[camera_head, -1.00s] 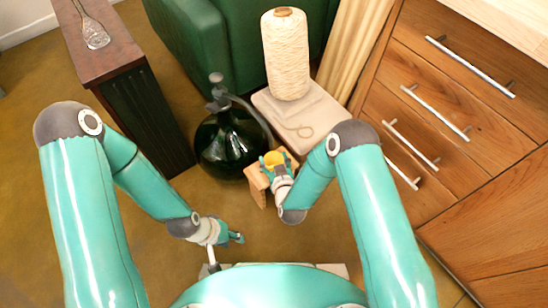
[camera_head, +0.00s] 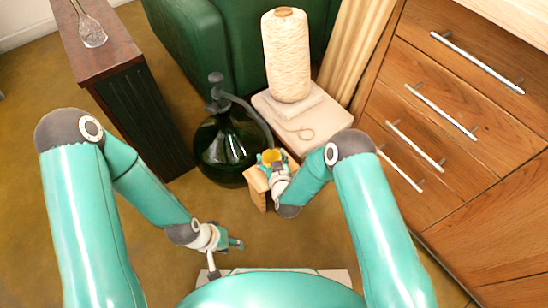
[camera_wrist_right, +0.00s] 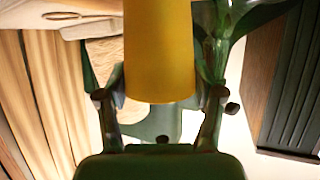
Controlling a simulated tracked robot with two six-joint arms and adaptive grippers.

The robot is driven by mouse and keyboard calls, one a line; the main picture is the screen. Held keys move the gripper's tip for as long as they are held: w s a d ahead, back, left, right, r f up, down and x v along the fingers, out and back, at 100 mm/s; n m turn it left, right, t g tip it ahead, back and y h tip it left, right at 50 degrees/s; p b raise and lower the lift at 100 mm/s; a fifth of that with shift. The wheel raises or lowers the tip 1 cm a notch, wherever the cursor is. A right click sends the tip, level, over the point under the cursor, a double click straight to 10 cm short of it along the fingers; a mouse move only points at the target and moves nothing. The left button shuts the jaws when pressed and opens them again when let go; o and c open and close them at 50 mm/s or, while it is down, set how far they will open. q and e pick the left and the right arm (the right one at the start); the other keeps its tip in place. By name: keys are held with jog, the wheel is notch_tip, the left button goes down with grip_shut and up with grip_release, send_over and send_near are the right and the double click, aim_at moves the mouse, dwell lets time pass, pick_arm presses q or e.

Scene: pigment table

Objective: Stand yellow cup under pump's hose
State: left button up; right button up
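The yellow cup (camera_head: 271,156) is held in my right gripper (camera_head: 270,162). In the right wrist view the cup (camera_wrist_right: 158,50) fills the space between the two fingers (camera_wrist_right: 163,88). The pump is a dark green glass bottle (camera_head: 222,155) with a dark head, and its hose (camera_head: 252,112) arcs down to the right toward the cup. The hose's lower end is beside the cup in the head view; I cannot tell whether it is directly over the cup's mouth. My left gripper (camera_head: 238,243) is low over the floor, away from the pump; its finger opening is too small to judge.
A small wooden stand (camera_head: 257,190) is just below the cup, partly hidden by my right gripper. A pale block (camera_head: 322,125) carries a large thread spool (camera_head: 287,55). A dark wooden cabinet (camera_head: 140,110) stands left, drawers (camera_head: 440,120) stand right, and a green armchair (camera_head: 185,45) is behind.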

jog(key=o, duration=0.3)
jog(key=shift+r, duration=0.15)
jog(key=p+v, duration=0.4)
jog(key=v, duration=0.8)
jog(key=s+d+m+g, duration=0.1)
jog(key=s+d+g, duration=0.2)
jog(key=s, duration=0.3)
jog(key=s+d+f+m+g, duration=0.1)
jog(key=s+d+m+g, duration=0.1)
jog(key=s+d+g, duration=0.2)
jog(key=s+d+f+m+g+y, duration=0.1)
jog(key=s+d+g, duration=0.2)
jog(key=s+g, duration=0.2)
jog(key=shift+s+d+f+m, duration=0.1)
jog(key=shift+s+d+m, duration=0.1)
jog(key=shift+s, duration=0.6)
jog(key=shift+s+d+m, duration=0.2)
jog(key=shift+s, duration=0.65)
